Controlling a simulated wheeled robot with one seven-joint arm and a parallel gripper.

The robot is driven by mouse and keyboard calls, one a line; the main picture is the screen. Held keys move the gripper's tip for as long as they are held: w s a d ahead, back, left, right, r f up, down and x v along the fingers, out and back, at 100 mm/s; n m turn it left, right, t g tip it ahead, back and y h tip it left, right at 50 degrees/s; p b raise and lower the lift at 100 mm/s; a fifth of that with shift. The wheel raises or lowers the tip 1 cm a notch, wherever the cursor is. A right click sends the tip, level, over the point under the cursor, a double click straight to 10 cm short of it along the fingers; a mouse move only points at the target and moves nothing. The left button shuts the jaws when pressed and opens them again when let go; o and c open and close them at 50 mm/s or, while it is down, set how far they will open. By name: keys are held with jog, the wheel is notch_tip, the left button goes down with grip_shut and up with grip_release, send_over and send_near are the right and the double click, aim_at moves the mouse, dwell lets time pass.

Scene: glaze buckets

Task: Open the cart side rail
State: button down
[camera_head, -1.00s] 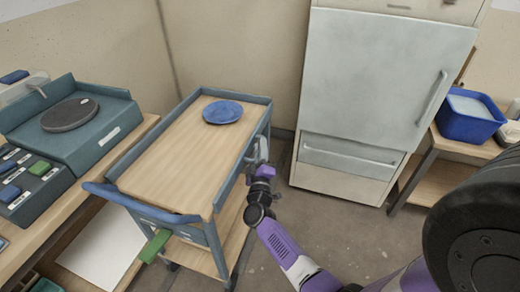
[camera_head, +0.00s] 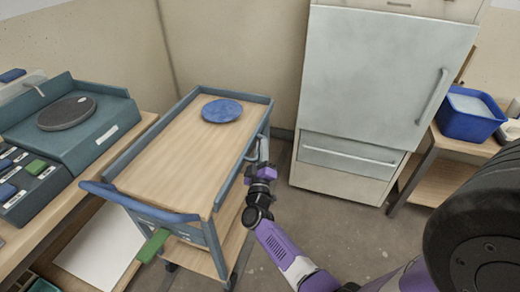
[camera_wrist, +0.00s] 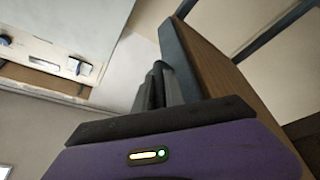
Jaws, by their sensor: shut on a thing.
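The cart has a wooden top (camera_head: 165,150) with blue-grey edging and a blue push handle (camera_head: 140,203) at its near end. Its side rail (camera_head: 251,146) runs along the right side of the top. My gripper (camera_head: 261,155) is at that side, shut on the rail and partly hiding it. In the wrist view my gripper's fingers (camera_wrist: 158,88) are close together beside a blue-grey strip and the cart's wooden edge (camera_wrist: 215,75). The exact grip contact is hidden.
A blue plate (camera_head: 222,110) lies on the cart top. A green tab (camera_head: 154,244) sticks out at the near end. A bench with a scale (camera_head: 67,113) stands left. A pale cabinet (camera_head: 385,80) stands behind; a blue tub (camera_head: 468,117) is right. Floor right of the cart is clear.

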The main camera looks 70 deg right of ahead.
jog(key=f+m+g+b, duration=0.1)
jog(key=m+g+b, duration=0.2)
jog(key=m, duration=0.3)
jog(key=f+m+g+h+b, duration=0.1)
jog(key=f+m+g+b, duration=0.1)
jog(key=m, duration=0.5)
jog(key=s+f+m+g+h+b, duration=0.1)
jog(key=f+m+g+b, duration=0.1)
jog(key=m+g+b, duration=0.2)
jog(key=shift+f+m+g+b, duration=0.15)
jog(key=shift+m+g+b, duration=0.25)
jog(key=shift+m, duration=0.9)
jog(key=c, duration=1.7)
grip_release()
